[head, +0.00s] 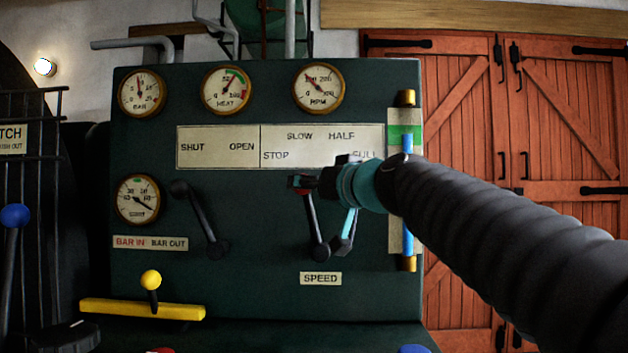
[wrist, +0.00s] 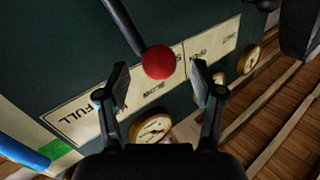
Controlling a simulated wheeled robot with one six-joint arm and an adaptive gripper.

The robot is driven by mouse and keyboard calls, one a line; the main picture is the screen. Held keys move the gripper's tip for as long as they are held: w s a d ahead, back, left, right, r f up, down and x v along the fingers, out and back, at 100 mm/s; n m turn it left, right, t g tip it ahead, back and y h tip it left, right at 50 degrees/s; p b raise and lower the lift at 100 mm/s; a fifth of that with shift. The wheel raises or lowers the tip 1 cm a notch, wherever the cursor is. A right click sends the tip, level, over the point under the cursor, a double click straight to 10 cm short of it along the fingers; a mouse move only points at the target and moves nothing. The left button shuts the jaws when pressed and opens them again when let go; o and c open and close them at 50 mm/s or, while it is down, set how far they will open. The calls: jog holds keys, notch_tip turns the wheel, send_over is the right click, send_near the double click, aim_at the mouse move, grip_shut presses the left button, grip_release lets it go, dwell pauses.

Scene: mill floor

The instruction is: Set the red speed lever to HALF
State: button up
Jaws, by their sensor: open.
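The speed lever (head: 311,220) is a dark rod rising from a pivot above the SPEED plate (head: 321,279). It leans a little left of upright, toward the STOP and SLOW side of the label plate (head: 222,148). Its red knob (wrist: 158,62) shows fully in the wrist view and is mostly hidden by my gripper in the head view. My gripper (wrist: 161,84) is open, with a finger on each side of the knob and visible gaps between. In the head view my gripper (head: 302,183) is at the lever's top. HALF is readable; FULL is partly covered.
A black lever (head: 201,220) is left on the panel. A sight tube with brass ends (head: 406,263) runs down the right edge. A yellow bar with a ball knob (head: 151,281) juts out lower left.

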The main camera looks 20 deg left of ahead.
aim_at(311, 217)
jog(key=shift+p+x, duration=0.5)
jog(key=shift+x, duration=1.65)
jog(key=shift+d, duration=0.1)
grip_shut()
jog(key=shift+d+f+b, duration=0.1)
jog(key=shift+b, duration=0.2)
